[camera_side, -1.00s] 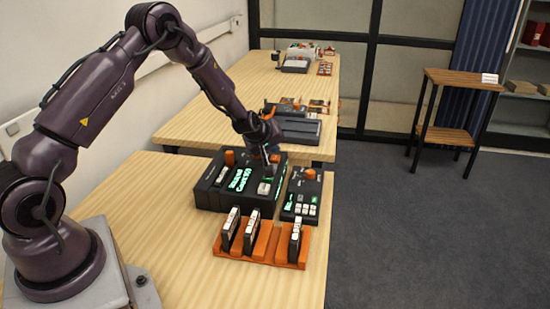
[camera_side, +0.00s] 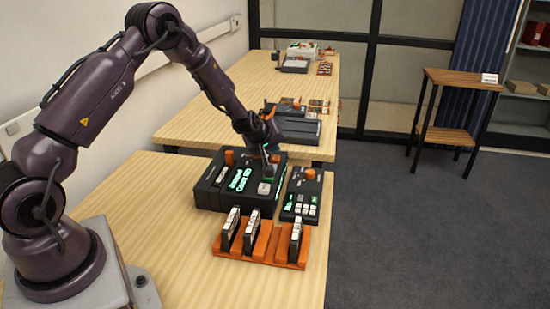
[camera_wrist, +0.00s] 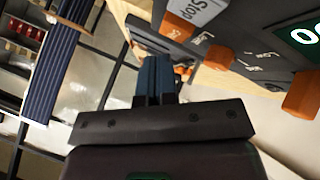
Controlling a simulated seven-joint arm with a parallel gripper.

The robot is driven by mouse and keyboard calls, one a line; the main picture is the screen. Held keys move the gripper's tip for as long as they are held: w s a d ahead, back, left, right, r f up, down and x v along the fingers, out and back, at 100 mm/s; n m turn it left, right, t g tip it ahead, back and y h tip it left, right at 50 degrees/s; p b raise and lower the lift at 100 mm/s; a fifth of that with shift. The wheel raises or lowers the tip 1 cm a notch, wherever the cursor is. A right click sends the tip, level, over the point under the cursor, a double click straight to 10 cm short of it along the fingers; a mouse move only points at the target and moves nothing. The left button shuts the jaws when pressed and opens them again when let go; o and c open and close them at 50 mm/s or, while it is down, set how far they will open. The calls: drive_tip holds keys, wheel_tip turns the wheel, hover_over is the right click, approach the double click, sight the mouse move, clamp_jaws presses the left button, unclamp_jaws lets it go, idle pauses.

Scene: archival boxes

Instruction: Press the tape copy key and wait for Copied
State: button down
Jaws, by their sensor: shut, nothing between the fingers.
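A black tape machine (camera_side: 207,195) stands on the near table, with a lit green display (camera_side: 242,180) whose text is too small to read surely. A pale key (camera_side: 265,188) sits on its top to the right of the display. In the wrist view the closed blue-grey fingers (camera_wrist: 155,82) point toward the machine's edge. There a pale key marked Stop (camera_wrist: 193,10), orange knobs (camera_wrist: 215,54) and part of a green display (camera_wrist: 305,34) show.
A smaller black keypad unit (camera_side: 303,193) with an orange knob stands to the right. In front is an orange rack (camera_side: 265,250) holding several upright dark cartridges. More devices (camera_side: 295,128) stand on the far table.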

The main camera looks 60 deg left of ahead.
sight(273, 157)
drive_tip(key=shift+f, duration=0.45)
drive_tip(key=shift+f, duration=0.45)
idle(0.7)
drive_tip(key=shift+r, duration=0.9)
drive_tip(key=shift+r, duration=2.5)
idle(2.2)
